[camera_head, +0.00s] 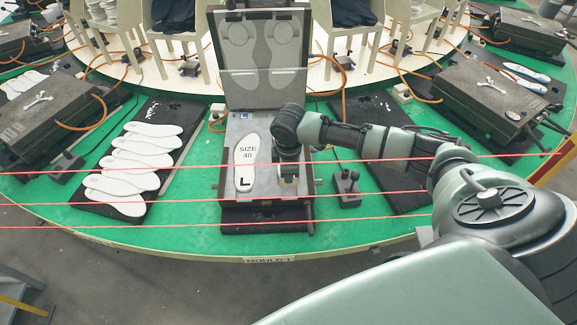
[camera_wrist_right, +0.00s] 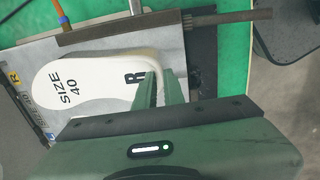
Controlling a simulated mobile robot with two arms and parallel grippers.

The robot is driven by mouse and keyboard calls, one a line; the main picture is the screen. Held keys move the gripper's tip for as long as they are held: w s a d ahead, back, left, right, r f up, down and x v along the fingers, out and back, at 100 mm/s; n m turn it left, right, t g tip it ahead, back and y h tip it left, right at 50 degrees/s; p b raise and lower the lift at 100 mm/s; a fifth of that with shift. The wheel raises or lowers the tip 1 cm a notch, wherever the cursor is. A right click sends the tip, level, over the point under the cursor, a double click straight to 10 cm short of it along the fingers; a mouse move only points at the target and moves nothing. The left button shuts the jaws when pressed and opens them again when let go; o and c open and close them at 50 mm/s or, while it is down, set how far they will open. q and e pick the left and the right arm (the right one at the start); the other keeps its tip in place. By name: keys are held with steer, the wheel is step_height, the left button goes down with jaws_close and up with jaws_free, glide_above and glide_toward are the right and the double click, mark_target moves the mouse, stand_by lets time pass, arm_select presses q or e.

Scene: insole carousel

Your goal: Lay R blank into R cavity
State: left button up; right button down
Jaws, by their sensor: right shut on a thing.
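The open mould has a grey lower plate (camera_head: 229,130) and a raised lid (camera_head: 233,80) with two sole-shaped forms. A white blank (camera_head: 248,155) marked SIZE 40 and L lies on the plate's left half. My right gripper (camera_head: 288,180) is over the right half and hides much of it in the head view. In the right wrist view, my right gripper (camera_wrist_right: 168,88) is shut on the heel end of the R blank (camera_wrist_right: 95,80), marked SIZE 40 and R. That blank is over the plate; whether it touches it I cannot tell. My left gripper is out of view.
Several white insoles (camera_head: 135,160) lie on a black mat to the left. A small box with a joystick (camera_head: 346,186) stands right of the mould. Closed moulds (camera_head: 495,95) sit on both sides. Red lines (camera_head: 380,195) cross the view in front.

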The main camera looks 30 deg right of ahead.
mark_target(289, 192)
steer(key=shift+f+b, duration=0.75)
steer(key=shift+f, duration=1.45)
steer(key=shift+s+a+f, duration=0.1)
steer(key=shift+s+f, duration=0.2)
steer(key=shift+s, duration=0.1)
steer(key=c, duration=1.5)
jaws_free()
steer(key=shift+f, duration=0.1)
steer(key=shift+o, duration=0.3)
steer(key=shift+f, duration=0.1)
steer(key=shift+a, duration=0.1)
steer(key=shift+r, duration=0.5)
step_height(289, 192, up, 8)
steer(key=b, duration=0.1)
